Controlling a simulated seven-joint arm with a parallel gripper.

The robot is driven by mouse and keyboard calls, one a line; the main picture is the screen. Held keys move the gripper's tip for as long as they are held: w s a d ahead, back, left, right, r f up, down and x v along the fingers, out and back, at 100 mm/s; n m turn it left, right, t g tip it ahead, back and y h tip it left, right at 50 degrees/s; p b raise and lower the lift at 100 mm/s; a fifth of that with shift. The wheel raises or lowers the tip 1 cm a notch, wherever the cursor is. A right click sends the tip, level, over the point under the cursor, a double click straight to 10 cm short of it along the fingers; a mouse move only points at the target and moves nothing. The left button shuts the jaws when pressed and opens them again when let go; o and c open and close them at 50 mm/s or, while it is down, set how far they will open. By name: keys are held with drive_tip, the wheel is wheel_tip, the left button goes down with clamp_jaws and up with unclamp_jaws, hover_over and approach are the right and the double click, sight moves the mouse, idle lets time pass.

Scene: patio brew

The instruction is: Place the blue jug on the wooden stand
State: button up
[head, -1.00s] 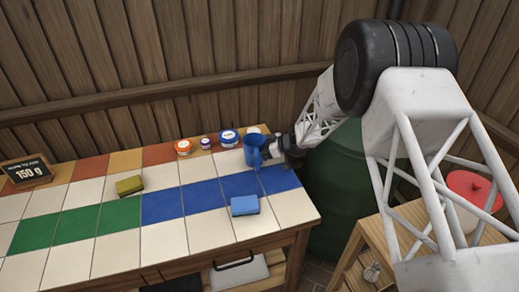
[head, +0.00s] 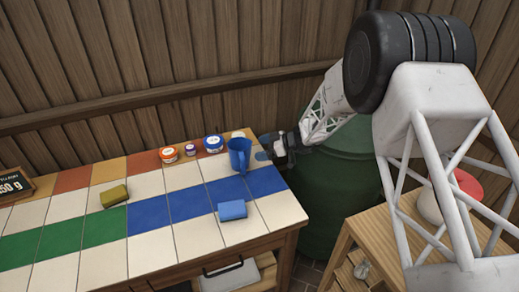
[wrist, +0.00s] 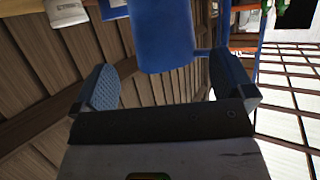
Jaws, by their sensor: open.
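The blue jug (head: 239,157) stands upright on the tiled table near its back right corner. My gripper (head: 263,150) is just right of the jug, at about its height, open and empty. In the wrist view the jug (wrist: 160,38) is ahead of my gripper (wrist: 165,80), with its lower part near the gap between the two spread fingers. I cannot tell whether a finger touches it. A wooden stand (head: 352,234), like a low table, is at the right, partly hidden by my arm.
A blue sponge (head: 232,210) and an olive sponge (head: 114,196) lie on the tiles. Small jars, one orange (head: 168,155) and one blue and white (head: 213,144), stand behind. A green barrel (head: 335,195) fills the gap between table and stand. A red-lidded white pot (head: 431,205) occupies the stand.

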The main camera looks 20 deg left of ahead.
idle(0.8)
drive_tip(key=s+d+r+m+t+h, duration=0.1)
drive_tip(key=s+d+r+m+h, duration=0.15)
drive_tip(key=s+d+r, duration=0.45)
drive_tip(key=s+d+r+m+h, duration=0.2)
drive_tip(key=s+d+r+m, duration=0.15)
drive_tip(key=d+r, duration=0.65)
drive_tip(key=s+d+r+m+t+h, duration=0.1)
drive_tip(key=s+d+r+m+h, duration=0.15)
drive_tip(key=s+d+r, duration=0.6)
drive_tip(key=s+d+r+m+t+h, duration=0.1)
drive_tip(key=s+d+m+t+h, duration=0.3)
drive_tip(key=s+d+m, duration=0.8)
drive_tip(key=s+d+h, duration=0.2)
drive_tip(key=s+d, duration=0.9)
drive_tip(key=d, duration=0.2)
drive_tip(key=shift+s+d+r+m, duration=0.2)
drive_tip(key=shift+s+d+m, duration=0.15)
drive_tip(key=shift+d, duration=0.05)
drive_tip(key=c, duration=0.9)
drive_tip(key=shift+c, duration=0.2)
